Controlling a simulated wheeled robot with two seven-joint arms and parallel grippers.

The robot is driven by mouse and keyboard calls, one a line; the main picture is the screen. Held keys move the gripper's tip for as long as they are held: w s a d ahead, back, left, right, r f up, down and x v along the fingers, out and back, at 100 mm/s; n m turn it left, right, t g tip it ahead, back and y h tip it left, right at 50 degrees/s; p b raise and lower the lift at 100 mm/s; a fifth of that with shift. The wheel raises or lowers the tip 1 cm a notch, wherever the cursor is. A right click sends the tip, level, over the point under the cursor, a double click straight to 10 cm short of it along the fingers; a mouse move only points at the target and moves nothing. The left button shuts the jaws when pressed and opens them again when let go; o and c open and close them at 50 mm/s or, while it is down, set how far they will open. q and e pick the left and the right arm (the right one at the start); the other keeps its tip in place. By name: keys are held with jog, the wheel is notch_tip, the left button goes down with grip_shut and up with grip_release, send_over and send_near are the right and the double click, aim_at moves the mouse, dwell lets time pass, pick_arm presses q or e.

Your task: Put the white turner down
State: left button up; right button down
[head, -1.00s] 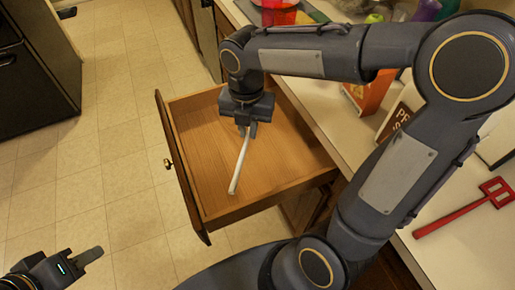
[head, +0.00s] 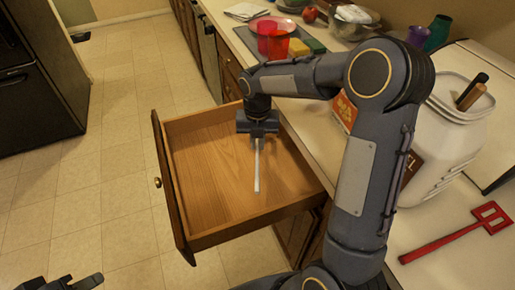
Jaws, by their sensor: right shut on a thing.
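The white turner (head: 257,172) shows as a thin white handle hanging down from my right gripper (head: 257,136). My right gripper is shut on it, over the open wooden drawer (head: 205,172). The turner's handle end points toward the drawer's near part. I cannot tell whether it touches the drawer floor. The turner's other end is hidden by the gripper. My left gripper (head: 80,283) is at the bottom left edge, mostly cut off, away from the drawer.
The drawer looks empty otherwise. On the counter lie a red slotted turner (head: 455,235), a white canister (head: 450,140), red cups (head: 272,40), sponges (head: 306,46) and a metal bowl (head: 352,22). A dark fridge (head: 38,85) stands left. The floor between is clear.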

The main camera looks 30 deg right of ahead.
aim_at(257, 142)
jog(key=shift+w+d+f, duration=0.2)
jog(key=shift+w+f, duration=0.1)
jog(key=shift+f, duration=0.15)
jog(key=shift+w+f, duration=0.2)
jog(key=shift+f, duration=1.5)
jog(key=shift+f, duration=0.15)
jog(key=c, duration=1.5)
grip_release()
jog(key=shift+o, duration=0.2)
